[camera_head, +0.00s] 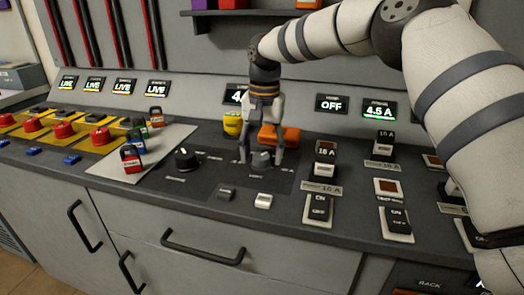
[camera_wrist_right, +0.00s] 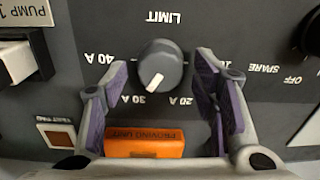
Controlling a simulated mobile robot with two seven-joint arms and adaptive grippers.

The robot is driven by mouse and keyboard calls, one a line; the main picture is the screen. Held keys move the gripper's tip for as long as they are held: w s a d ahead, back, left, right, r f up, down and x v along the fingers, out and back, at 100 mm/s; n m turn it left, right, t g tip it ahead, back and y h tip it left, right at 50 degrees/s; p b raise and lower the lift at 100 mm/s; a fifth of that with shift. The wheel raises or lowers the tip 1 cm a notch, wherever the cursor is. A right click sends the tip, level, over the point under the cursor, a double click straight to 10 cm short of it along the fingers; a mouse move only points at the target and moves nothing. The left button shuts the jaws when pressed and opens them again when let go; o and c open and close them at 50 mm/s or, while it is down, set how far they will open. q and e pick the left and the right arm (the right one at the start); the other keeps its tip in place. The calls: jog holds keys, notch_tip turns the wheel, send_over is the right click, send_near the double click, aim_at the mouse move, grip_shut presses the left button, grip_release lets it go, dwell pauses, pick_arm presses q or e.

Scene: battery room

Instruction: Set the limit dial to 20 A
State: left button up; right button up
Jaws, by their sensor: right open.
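The limit dial (camera_wrist_right: 160,65) is a round dark grey knob with a white mark, under the word LIMIT in the right wrist view. Its mark points down-left, toward the 30 A label (camera_wrist_right: 133,98). The 20 A label (camera_wrist_right: 181,100) is to the right of that. In the head view the dial (camera_head: 262,160) sits on the dark console. My right gripper (camera_wrist_right: 165,95) is open, its purple-padded fingers on either side of the dial, with gaps between. The right gripper also shows from above in the head view (camera_head: 262,156). My left gripper is not in view.
An orange proving unit (camera_wrist_right: 145,143) lies close to the dial, by the gripper. Another black dial (camera_head: 186,158) is to the left.

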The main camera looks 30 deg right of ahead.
jog(key=c, duration=1.2)
jog(key=shift+o, duration=0.2)
jog(key=shift+n, duration=0.3)
jog(key=shift+r+n, duration=0.1)
jog(key=shift+n, duration=0.9)
jog(key=n, duration=0.3)
jog(key=shift+w+n+p, duration=0.1)
jog(key=shift+n+p, duration=0.2)
jog(key=shift+p, duration=0.1)
jog(key=n, duration=0.5)
jog(key=shift+a+g, duration=0.15)
jog(key=shift+g, duration=0.15)
jog(key=shift+n, duration=0.4)
